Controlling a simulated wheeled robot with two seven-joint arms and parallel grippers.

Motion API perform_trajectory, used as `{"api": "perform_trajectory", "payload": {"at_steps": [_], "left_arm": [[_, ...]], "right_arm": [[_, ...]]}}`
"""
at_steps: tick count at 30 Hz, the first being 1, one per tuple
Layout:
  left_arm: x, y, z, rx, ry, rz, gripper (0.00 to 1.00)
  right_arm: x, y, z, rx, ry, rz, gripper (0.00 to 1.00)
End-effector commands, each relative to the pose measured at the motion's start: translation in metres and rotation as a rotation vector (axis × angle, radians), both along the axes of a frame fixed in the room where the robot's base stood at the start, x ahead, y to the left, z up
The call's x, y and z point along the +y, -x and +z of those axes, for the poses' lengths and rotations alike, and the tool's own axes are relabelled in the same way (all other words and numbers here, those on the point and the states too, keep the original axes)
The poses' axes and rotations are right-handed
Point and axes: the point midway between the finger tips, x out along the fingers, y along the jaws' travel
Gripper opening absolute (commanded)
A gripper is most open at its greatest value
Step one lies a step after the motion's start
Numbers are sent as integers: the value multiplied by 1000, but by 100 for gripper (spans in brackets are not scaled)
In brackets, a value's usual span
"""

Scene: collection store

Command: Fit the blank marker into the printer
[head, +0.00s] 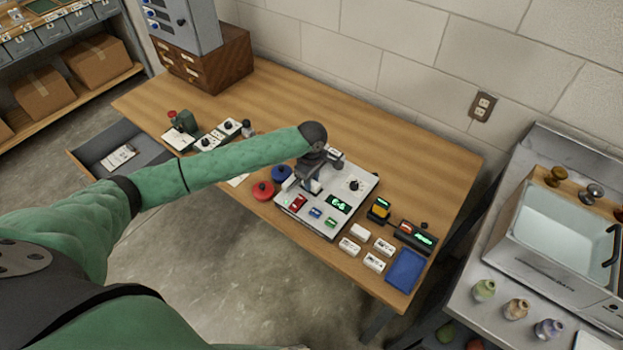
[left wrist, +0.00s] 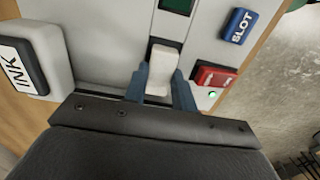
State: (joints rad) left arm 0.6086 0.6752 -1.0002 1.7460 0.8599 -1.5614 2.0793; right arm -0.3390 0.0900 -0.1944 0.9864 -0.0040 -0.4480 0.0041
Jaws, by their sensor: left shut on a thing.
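The printer (head: 362,199) is a light grey panel box with a green display, a knob and coloured buttons, on the wooden table. My left gripper (head: 312,187) is over its left part, pointing down. In the left wrist view, the two blue-grey fingers of the gripper (left wrist: 160,85) are shut on a small white block, the blank marker (left wrist: 163,62). The block's far end is at a dark opening in the printer (left wrist: 203,48); I cannot tell how deep it sits. In the head view the gripper hides the block. My right gripper is not in view.
A blue SLOT button (left wrist: 238,24), a red button (left wrist: 215,75) and an INK block (left wrist: 20,70) lie close around the fingers. Several white blocks (head: 374,262) and a blue tray (head: 405,270) are at the table's right front. Red (head: 263,190) and blue (head: 281,173) round pieces stand left of the printer.

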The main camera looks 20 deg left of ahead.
Motion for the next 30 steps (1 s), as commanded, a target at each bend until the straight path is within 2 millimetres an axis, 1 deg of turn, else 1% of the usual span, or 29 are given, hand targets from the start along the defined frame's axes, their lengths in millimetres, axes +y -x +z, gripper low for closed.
{"api": "perform_trajectory", "payload": {"at_steps": [16, 30], "left_arm": [[0, 0, 0, 0, 0, 0, 4], [0, 0, -5, 1, 0, 0, 4]], "right_arm": [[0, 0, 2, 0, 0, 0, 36], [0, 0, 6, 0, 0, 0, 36]]}}
